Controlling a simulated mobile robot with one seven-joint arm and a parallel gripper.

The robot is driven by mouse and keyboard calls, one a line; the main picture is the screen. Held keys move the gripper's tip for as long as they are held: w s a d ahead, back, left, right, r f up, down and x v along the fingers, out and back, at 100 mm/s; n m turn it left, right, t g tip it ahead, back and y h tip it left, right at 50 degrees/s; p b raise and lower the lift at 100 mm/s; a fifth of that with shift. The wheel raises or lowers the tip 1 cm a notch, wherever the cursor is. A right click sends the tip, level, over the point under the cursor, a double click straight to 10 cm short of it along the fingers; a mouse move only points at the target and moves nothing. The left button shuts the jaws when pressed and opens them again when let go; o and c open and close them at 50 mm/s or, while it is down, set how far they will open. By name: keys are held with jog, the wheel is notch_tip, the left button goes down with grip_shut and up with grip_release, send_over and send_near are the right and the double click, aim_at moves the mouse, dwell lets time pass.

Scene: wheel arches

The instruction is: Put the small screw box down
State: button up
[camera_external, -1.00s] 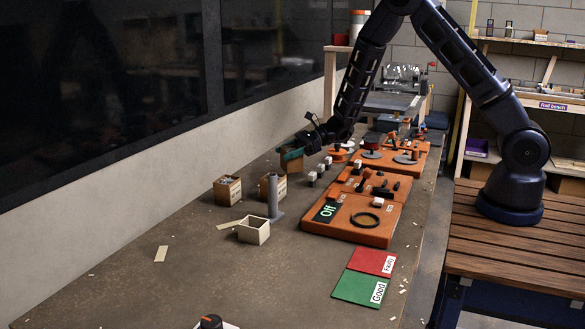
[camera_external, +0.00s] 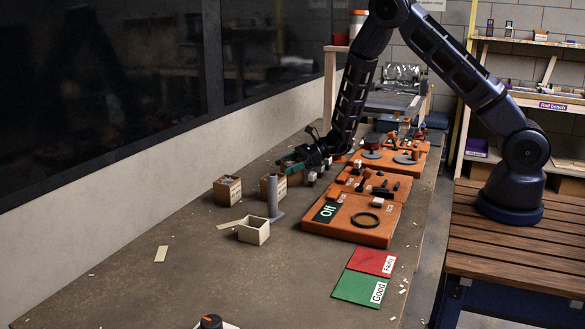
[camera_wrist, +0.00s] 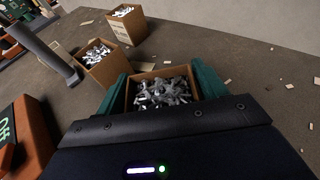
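The small screw box (camera_wrist: 131,93) is a brown open-topped box full of small grey metal screws. In the wrist view it sits between the two teal fingers of my gripper (camera_wrist: 163,80), with a finger close against each side. In the external view my gripper (camera_external: 291,168) is low over the far left of the bench, and the box (camera_external: 295,180) shows partly below its teal finger. It looks upright and at or very near the bench top. My gripper hides much of it, so I cannot tell whether its underside touches.
Two similar brown boxes (camera_external: 227,190) (camera_external: 265,188) stand to the left. A grey post (camera_external: 273,195) and an open pale box (camera_external: 254,231) are nearer. Orange fixture boards (camera_external: 352,235) lie to the right. The bench (camera_external: 190,270) has free room at front left.

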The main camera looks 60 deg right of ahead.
jog(key=shift+o, duration=1.2)
jog(key=shift+r, duration=0.15)
jog(key=v, duration=1.1)
jog(key=shift+s+d+r, duration=0.2)
jog(key=s+a+r+n+g, duration=0.45)
jog(key=s+r+n, duration=0.25)
jog(key=s+r, duration=0.25)
jog(key=s+a+r+n+g, duration=0.4)
jog(key=s+a+r+n, duration=0.25)
jog(key=s+r, duration=0.35)
jog(key=s+d+r+n+t+h, duration=0.1)
jog(key=s+d+r+n+h, duration=0.1)
jog(key=s, duration=0.5)
jog(key=s+d+r+n+h, duration=0.3)
jog(key=s+r+n+h, duration=0.2)
jog(key=s+n, duration=0.2)
jog(key=s+d+r+n+t+h, duration=0.1)
jog(key=s+d+r+n+h, duration=0.1)
jog(key=s, duration=0.5)
jog(key=shift+d+r+n+t+h, duration=0.4)
jog(key=shift+r+n+h, duration=0.3)
jog(key=shift+n, duration=0.55)
